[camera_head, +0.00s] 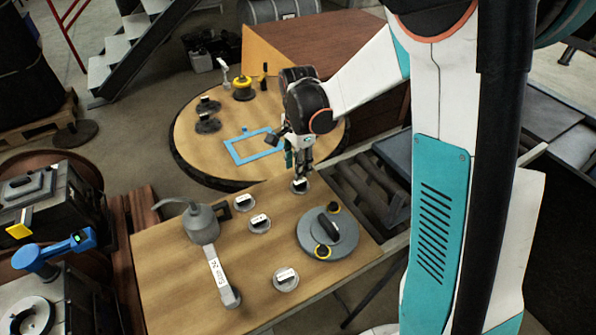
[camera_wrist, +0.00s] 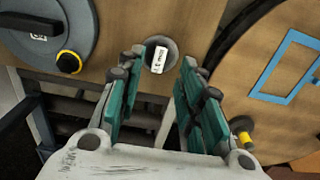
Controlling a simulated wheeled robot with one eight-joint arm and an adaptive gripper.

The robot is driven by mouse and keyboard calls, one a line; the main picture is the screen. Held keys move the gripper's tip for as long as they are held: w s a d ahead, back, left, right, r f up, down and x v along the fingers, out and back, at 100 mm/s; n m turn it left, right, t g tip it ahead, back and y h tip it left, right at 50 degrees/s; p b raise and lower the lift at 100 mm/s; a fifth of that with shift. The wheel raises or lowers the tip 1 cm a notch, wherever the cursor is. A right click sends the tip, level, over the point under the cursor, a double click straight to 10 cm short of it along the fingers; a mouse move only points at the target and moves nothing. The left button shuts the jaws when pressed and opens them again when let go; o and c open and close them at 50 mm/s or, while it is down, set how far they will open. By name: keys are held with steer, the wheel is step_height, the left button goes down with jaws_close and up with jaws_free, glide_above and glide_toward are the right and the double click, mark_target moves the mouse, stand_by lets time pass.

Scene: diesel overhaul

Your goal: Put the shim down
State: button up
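A small grey disc with a white label block, which looks like a shim (camera_head: 300,186), lies flat near the far right edge of the wooden worktable (camera_head: 180,275). It also shows in the wrist view (camera_wrist: 158,58), between my fingertips in the picture. My gripper (camera_head: 300,172) points down just above this disc. In the wrist view my gripper (camera_wrist: 161,66) has its green-padded fingers apart on either side of the disc, with nothing clamped. Whether the fingertips touch its rim cannot be told. The label is too small to read surely.
Similar labelled discs (camera_head: 259,223) lie elsewhere on the worktable, beside a large grey disc with yellow knobs (camera_head: 328,234) and a grey lamp-like tool (camera_head: 202,223). Behind, a round table (camera_head: 195,155) bears a blue square outline (camera_head: 235,154), more discs and a yellow spool (camera_head: 243,88).

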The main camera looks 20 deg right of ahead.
mark_target(298, 182)
steer(key=s+r+n+t+p, duration=0.1)
steer(key=s+r+n+t, duration=0.15)
steer(key=s+r, duration=0.4)
steer(key=s+r+n+t+p, duration=0.1)
steer(key=s+r+n, duration=0.25)
steer(key=r, duration=0.55)
steer(key=s+r+n+t, duration=0.2)
steer(key=s+n+t, duration=0.1)
steer(key=s+n, duration=0.6)
steer(key=shift+s+d+n+t, duration=0.2)
steer(key=shift+s+n+t, duration=0.2)
steer(key=shift+s, duration=0.5)
steer(key=shift+f+b, duration=0.1)
steer(key=shift+b, duration=0.2)
